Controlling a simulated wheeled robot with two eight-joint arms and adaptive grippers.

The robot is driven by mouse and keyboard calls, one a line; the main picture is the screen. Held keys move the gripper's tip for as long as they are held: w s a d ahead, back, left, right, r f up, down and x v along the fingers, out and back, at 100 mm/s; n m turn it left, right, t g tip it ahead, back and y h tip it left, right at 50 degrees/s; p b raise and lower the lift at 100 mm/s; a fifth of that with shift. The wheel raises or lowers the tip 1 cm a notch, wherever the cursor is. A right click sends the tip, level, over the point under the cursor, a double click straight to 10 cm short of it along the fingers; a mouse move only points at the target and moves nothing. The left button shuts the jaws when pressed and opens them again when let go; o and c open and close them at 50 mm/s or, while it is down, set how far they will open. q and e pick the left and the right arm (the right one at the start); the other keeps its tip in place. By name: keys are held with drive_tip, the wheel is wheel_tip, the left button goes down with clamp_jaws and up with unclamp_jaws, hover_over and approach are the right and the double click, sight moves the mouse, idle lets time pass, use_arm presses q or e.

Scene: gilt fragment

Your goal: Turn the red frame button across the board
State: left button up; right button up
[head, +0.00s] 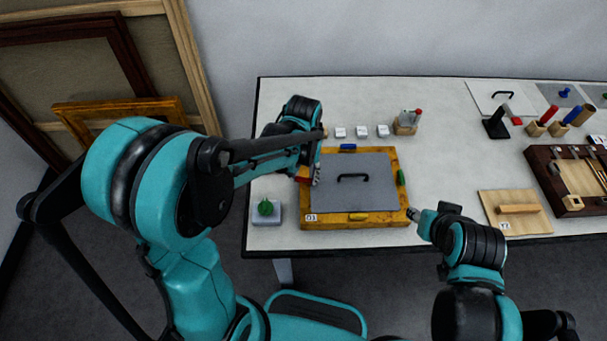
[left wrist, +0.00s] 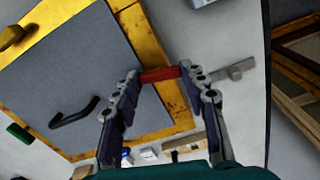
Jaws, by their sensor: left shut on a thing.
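A gilt frame (head: 385,219) lies on the table with a grey board (head: 365,190) in it and a black handle on the board. The red frame button (left wrist: 158,74) is on the frame's left bar, slanted to that bar in the left wrist view; it shows partly in the head view (head: 302,173). My left gripper (left wrist: 161,75) is shut on the red button, one fingertip at each end. In the head view my left gripper (head: 310,172) partly hides it. My right gripper (head: 415,214) is by the frame's lower right corner; its jaws are too small to judge.
Blue (head: 347,147), green (head: 401,177) and yellow (head: 358,217) buttons sit on the other bars. A pale block with a green knob (head: 266,209) stands left of the frame. Small white blocks (head: 362,131) lie behind it. A wooden board with a handle (head: 517,210) lies at right.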

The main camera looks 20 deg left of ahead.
sight(303, 179)
use_arm(q)
drive_tip(key=shift+n, duration=1.1)
drive_tip(key=o, duration=1.2)
drive_tip(key=shift+c, duration=0.2)
drive_tip(key=shift+r, duration=0.1)
wheel_tip(303, 179, up, 12)
